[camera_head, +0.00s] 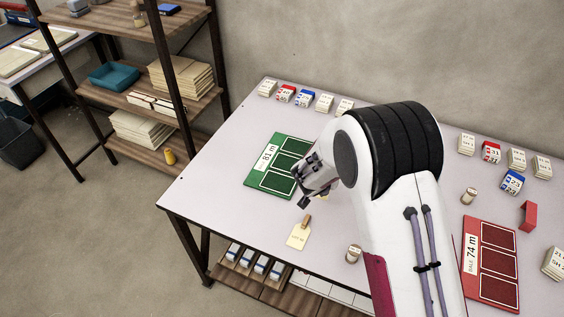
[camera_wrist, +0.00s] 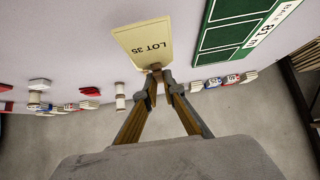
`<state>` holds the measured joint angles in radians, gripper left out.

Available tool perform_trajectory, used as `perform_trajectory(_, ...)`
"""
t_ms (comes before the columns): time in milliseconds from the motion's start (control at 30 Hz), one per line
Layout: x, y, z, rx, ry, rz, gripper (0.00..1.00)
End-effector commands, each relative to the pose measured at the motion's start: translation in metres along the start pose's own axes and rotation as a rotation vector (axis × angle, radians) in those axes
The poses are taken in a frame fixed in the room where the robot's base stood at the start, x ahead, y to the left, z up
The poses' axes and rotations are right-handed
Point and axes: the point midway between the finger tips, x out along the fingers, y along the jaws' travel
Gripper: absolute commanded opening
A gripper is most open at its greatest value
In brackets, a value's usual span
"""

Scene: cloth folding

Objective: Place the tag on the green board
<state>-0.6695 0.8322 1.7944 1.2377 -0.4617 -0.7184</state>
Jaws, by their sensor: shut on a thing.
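The tag (camera_head: 298,236) is a cream card with dark print and a brown grip at its top. In the wrist view, the tag (camera_wrist: 146,43) reads LOT 35. My gripper (camera_wrist: 157,72) is shut on the tag's brown end. In the head view, my gripper (camera_head: 307,207) is partly hidden by its own wrist, above the table's front part. The green board (camera_head: 274,170) lies flat behind and left of the tag, marked 81 m, with several outlined panels. It also shows in the wrist view (camera_wrist: 237,22), beside the tag. I cannot tell whether the tag touches the table.
The white table (camera_head: 215,185) carries several numbered card stacks (camera_head: 304,99) along its back. A red board (camera_head: 490,265) marked 74 m lies at right. A small corked jar (camera_head: 353,253) stands right of the tag. Table surface around the tag is clear. A shelf rack (camera_head: 150,90) stands left.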

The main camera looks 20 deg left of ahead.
Motion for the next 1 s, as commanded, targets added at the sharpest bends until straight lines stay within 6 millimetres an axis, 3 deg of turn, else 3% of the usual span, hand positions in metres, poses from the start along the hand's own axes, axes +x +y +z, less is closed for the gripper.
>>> perform_trajectory(200,0.005,-0.057,-0.008,-0.041,0.002,-0.044,0.00)
perform_trajectory(500,0.003,-0.117,-0.023,-0.110,0.002,-0.116,0.00)
perform_trajectory(700,0.001,-0.138,-0.036,-0.151,0.001,-0.155,0.00)
perform_trajectory(1000,-0.004,-0.151,-0.047,-0.202,0.001,-0.203,0.00)
